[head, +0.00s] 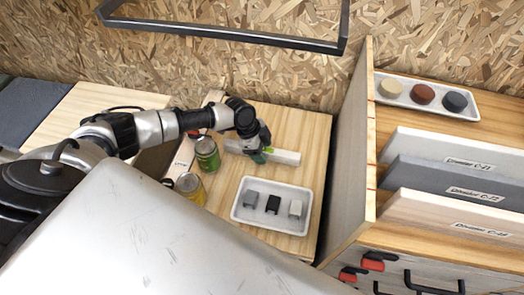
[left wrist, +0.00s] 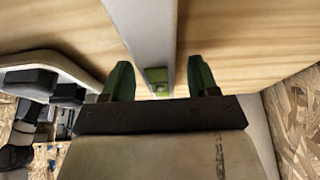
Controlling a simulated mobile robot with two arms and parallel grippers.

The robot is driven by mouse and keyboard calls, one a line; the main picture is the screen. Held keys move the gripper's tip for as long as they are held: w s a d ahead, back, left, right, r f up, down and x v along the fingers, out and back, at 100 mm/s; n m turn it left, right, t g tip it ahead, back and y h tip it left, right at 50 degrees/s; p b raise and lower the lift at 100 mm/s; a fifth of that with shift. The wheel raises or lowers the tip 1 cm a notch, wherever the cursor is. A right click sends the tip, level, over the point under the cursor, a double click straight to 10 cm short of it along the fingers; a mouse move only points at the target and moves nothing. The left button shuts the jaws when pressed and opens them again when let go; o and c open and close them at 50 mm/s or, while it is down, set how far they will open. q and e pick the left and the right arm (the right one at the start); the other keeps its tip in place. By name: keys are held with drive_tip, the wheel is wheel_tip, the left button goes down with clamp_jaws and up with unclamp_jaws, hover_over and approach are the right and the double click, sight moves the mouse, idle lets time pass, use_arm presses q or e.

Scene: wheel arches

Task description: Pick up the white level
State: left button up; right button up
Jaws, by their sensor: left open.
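The white level (head: 286,157) is a pale bar lying on the wooden worktop, behind the tray of blocks. In the left wrist view the level (left wrist: 146,28) runs down between the fingers, with a green vial (left wrist: 157,80) on it. My left gripper (head: 259,154) is over the level's middle and hides part of it in the head view. In the left wrist view the green fingers of my left gripper (left wrist: 161,80) are apart, one on each side of the bar, with gaps showing. My right gripper is not in view.
A white tray (head: 237,212) with three small blocks lies in front of the level. A green jar (head: 207,154) and a yellow jar (head: 190,187) stand to the left. A wooden partition (head: 345,160) rises at the right, with labelled dividers (head: 450,180) beyond.

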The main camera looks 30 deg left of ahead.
use_arm(q)
drive_tip(key=shift+c, duration=0.4)
drive_tip(key=c, duration=1)
clamp_jaws()
drive_tip(key=shift+r, duration=0.1)
